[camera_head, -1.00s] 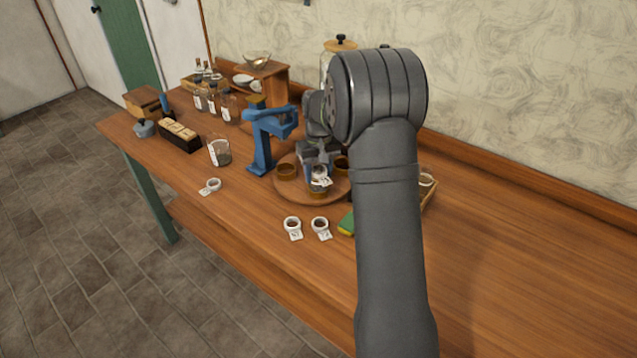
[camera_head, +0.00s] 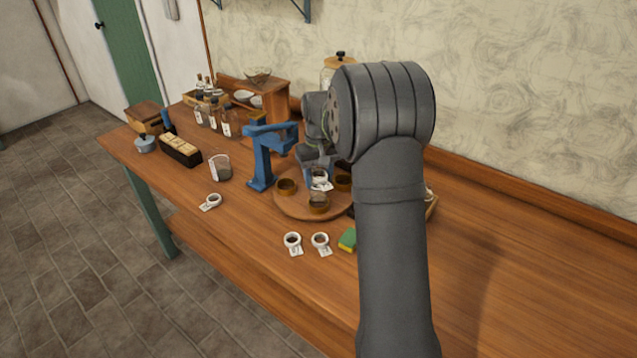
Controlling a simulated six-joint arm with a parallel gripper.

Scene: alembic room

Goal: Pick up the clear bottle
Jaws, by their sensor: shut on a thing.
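My gripper (camera_head: 318,168) is partly hidden behind my own arm. It is shut on a small clear vessel with a white label or tag (camera_head: 320,181), over the round wooden tray (camera_head: 290,207). The vessel is small in the picture, and I cannot tell for sure that it is the clear bottle. Brown ring-like cups stand on the tray: one at left (camera_head: 286,187), one in front (camera_head: 318,203), and one at right (camera_head: 343,182). Several clear bottles with dark tops and white labels (camera_head: 213,115) stand at the back left, apart from my gripper.
A blue stand (camera_head: 262,158) rises just left of the tray. A glass beaker (camera_head: 220,168) and a dark box of blocks (camera_head: 180,152) are farther left. White tagged rings (camera_head: 292,240) and a green sponge (camera_head: 347,240) lie in front. The table's right side is clear.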

